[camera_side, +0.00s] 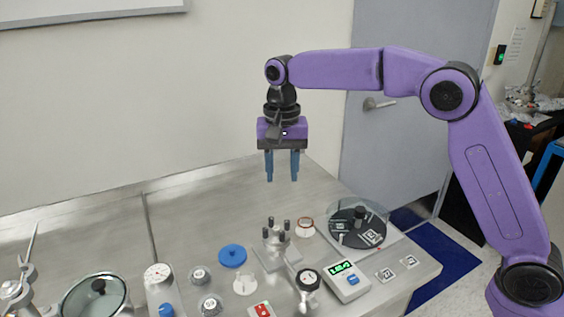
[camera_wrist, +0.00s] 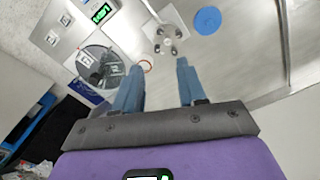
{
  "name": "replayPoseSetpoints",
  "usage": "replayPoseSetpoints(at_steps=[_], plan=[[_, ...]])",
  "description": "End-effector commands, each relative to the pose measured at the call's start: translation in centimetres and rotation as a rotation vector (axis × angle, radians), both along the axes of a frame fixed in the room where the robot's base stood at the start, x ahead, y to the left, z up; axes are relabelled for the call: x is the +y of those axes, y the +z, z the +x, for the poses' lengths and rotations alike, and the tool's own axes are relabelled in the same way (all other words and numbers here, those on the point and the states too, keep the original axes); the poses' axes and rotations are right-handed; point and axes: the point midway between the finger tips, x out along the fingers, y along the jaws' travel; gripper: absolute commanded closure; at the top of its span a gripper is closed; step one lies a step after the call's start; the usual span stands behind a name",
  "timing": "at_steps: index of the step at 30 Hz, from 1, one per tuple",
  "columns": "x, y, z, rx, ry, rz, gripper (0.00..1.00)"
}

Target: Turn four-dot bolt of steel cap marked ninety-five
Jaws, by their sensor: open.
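A steel piece with several dark upright posts (camera_side: 268,256) stands on a square plate near the middle of the bench in the side view. In the wrist view the same posted piece (camera_wrist: 167,44) is seen from above, beyond the fingertips. It may be the steel cap with bolts, but no number ninety-five or dot marks can be read. My gripper (camera_side: 282,179) hangs pointing down, well above the bench and over the area behind the posted piece. Its blue fingers (camera_wrist: 160,68) are apart with nothing between them in the wrist view.
A round glass-covered unit (camera_side: 345,240) stands right of the posted piece. A box with green display (camera_side: 352,288), a dial gauge (camera_side: 308,280), a blue disc (camera_side: 232,255) and a white disc (camera_side: 244,284) stand around it. A lidded pot (camera_side: 85,300) is far left. The back of the bench is clear.

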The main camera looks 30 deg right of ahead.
Motion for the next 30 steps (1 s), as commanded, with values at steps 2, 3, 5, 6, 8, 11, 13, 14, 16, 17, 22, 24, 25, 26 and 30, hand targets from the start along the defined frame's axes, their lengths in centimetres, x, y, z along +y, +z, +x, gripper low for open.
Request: replayPoseSetpoints(at_steps=[2, 3, 5, 6, 8, 11, 13, 14, 16, 17, 22, 24, 25, 26, 30], plan=[[0.0, 0.8, 0.0, -0.001, 0.000, 0.000, 0.59], [0.0, 1.0, 0.0, 0.000, 0.000, 0.000, 0.59], [0.0, 1.3, 0.0, 0.000, 0.000, 0.000, 0.59], [0.0, 1.4, 0.0, 0.000, 0.000, 0.000, 0.59], [0.0, 1.5, 0.0, 0.000, 0.000, 0.000, 0.59], [0.0, 1.5, 0.0, 0.001, 0.000, 0.000, 0.59], [0.0, 1.5, 0.0, 0.001, 0.000, 0.000, 0.59], [0.0, 1.5, 0.0, 0.001, 0.000, 0.000, 0.59], [0.0, 1.4, -0.1, 0.001, 0.004, -0.002, 0.74], [0.0, 1.4, -0.1, 0.000, 0.013, -0.004, 0.74], [0.6, 0.5, -1.3, -0.016, 0.225, -0.079, 0.74], [0.8, -0.1, -2.1, -0.025, 0.400, -0.140, 0.74], [1.0, -0.3, -2.6, -0.027, 0.487, -0.170, 0.74], [1.1, -0.6, -3.0, -0.028, 0.577, -0.202, 0.74], [1.6, -1.6, -4.7, -0.013, 1.012, -0.355, 0.74]])
